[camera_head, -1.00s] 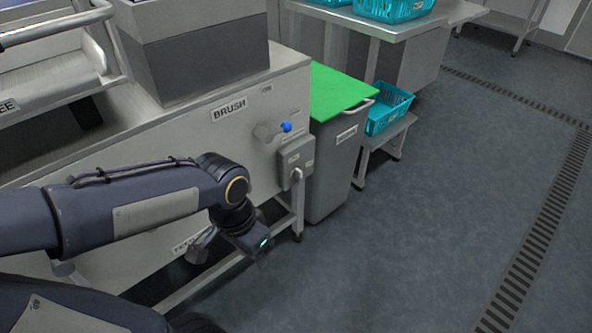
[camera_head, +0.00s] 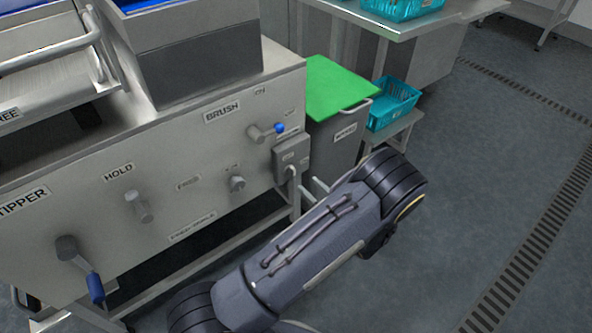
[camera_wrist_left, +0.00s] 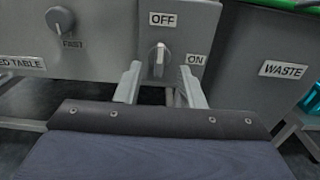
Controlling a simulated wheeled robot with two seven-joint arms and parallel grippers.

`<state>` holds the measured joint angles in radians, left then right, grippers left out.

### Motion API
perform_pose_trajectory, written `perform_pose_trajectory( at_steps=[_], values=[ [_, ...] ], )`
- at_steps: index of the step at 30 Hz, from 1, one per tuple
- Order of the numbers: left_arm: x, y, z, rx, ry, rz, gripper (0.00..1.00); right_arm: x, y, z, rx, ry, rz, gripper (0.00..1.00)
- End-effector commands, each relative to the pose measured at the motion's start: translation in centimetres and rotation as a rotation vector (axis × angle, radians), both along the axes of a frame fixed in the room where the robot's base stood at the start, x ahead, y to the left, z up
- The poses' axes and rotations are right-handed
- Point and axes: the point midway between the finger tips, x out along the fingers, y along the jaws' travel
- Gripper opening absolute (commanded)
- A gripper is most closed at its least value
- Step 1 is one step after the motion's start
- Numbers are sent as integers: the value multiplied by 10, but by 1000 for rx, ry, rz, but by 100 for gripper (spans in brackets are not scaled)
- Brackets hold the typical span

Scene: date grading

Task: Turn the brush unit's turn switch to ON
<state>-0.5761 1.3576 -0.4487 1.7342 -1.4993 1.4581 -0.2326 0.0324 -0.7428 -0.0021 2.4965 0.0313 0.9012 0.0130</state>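The turn switch (camera_wrist_left: 158,57) is a light grey knob on a grey box (camera_head: 291,156) low at the right end of the brush unit (camera_head: 190,140). In the left wrist view its grip stands upright, towards the OFF label (camera_wrist_left: 163,20); the ON label (camera_wrist_left: 195,59) is to its right. My left gripper (camera_wrist_left: 161,72) is open and faces the box, one finger low on each side of the knob. I cannot tell whether they touch it. In the head view its fingers (camera_head: 306,187) show just below and right of the box. My right gripper is not in view.
A FAST knob (camera_wrist_left: 60,20) is to the left. The waste bin (camera_head: 335,150) with a green lid stands close on the right. Open floor (camera_head: 460,200) lies further right.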

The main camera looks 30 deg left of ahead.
Motion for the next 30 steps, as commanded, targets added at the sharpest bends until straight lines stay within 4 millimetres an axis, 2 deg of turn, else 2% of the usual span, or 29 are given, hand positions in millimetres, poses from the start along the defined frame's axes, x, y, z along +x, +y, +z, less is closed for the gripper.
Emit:
perform_pose_trajectory(
  at_steps=[15, 26, 30],
  values=[
    [27, 64, -3, 6, 3, -4, 35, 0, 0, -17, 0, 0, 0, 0],
    [30, 70, -1, 6, 3, -6, 35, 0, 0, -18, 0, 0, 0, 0],
    [30, 70, -1, 6, 3, -6, 20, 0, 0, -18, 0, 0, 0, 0]
  ],
)
